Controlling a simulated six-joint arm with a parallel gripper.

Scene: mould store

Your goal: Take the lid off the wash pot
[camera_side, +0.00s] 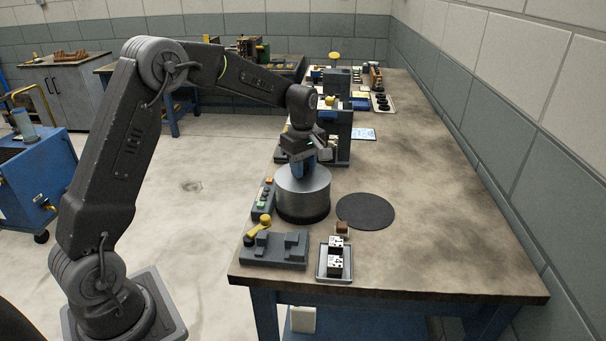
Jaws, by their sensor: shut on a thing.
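The wash pot (303,203) is a short silver cylinder with a dark band at its foot. It stands upright on the workbench near its left edge. Its lid (318,179) is the silver top, and I see no gap between lid and pot. My gripper (302,167) points down over the middle of the lid, shut on it at the top. The lid's grip is mostly hidden by my gripper, and blue shows between the grey parts there.
A round dark mat (365,211) lies bare right of the pot. A grey fixture (274,250) with a yellow-knobbed lever, a small tray (334,263) with black-and-white blocks and a button box (264,198) stand close by. Blue-grey equipment (338,135) stands behind. The bench's right side is clear.

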